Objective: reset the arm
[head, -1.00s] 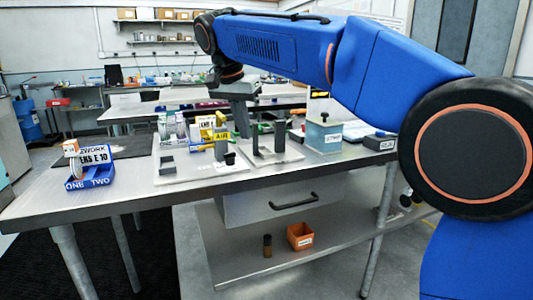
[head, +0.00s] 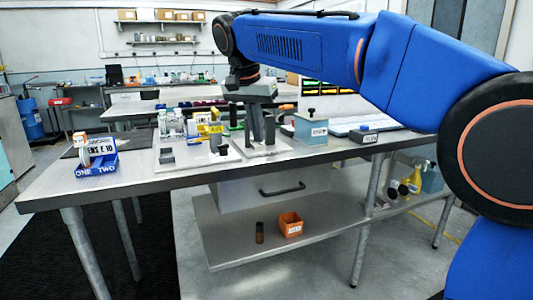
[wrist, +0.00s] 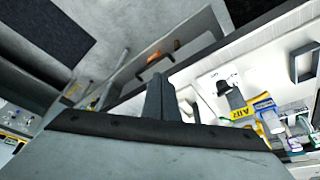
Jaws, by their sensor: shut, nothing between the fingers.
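My gripper (head: 257,138) hangs at the end of the blue arm, pointing down above the workbench (head: 190,180). In the head view its fingers overlap the grey module with upright posts (head: 262,150), so I cannot tell whether they touch it. In the wrist view the fingers of my gripper (wrist: 160,82) are together, with nothing seen between them.
A blue bin (head: 97,167) stands at the bench's left end. Yellow AIR-labelled parts (head: 208,129) stand left of the gripper, and a teal box (head: 310,129) stands right. An orange bin (head: 290,225) sits on the lower shelf. The bench's front edge is mostly clear.

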